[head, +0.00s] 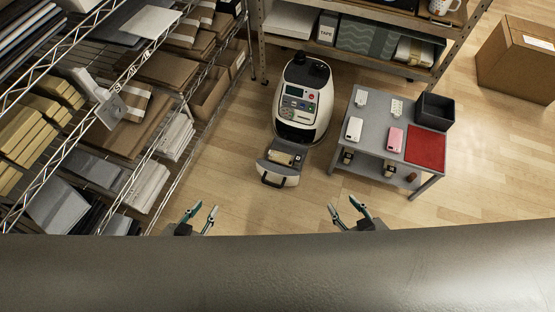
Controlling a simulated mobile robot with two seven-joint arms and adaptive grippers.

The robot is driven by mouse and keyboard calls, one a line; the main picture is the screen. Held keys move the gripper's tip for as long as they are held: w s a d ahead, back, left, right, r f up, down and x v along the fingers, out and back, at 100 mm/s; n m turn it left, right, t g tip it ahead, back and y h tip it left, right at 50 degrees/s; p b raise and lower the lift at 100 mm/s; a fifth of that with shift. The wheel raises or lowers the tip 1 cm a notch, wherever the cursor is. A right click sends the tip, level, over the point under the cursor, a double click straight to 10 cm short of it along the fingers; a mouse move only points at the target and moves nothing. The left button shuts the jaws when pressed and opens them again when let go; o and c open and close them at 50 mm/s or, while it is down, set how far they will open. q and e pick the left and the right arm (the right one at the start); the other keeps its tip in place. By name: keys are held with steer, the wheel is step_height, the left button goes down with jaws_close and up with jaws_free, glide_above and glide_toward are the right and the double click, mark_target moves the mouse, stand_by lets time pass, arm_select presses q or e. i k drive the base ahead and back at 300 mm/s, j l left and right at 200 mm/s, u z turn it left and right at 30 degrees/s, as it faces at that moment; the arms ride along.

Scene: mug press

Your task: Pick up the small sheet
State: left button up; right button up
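I cannot tell which is the small sheet. My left gripper (202,212) is open and empty, over the floor beside the wire rack. My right gripper (346,208) is open and empty, in front of the grey table (376,118). Both are well apart from the sheets. My lower arm parts are hidden behind the grey band across the bottom.
A packed wire rack (120,100) fills the left.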

mark_target(283, 158)
steer(key=i+l, duration=0.15)
steer(key=l, duration=0.2)
steer(key=i+l, duration=0.15)
steer(key=l, duration=0.2)
steer(key=i+l, duration=0.15)
steer(key=l, duration=0.2)
steer(key=i+l+u, duration=0.2)
steer(key=l, duration=0.2)
steer(key=i+l+u, duration=0.1)
steer(key=l+u, duration=0.15)
steer(key=l, duration=0.15)
steer(key=u, duration=1.7)
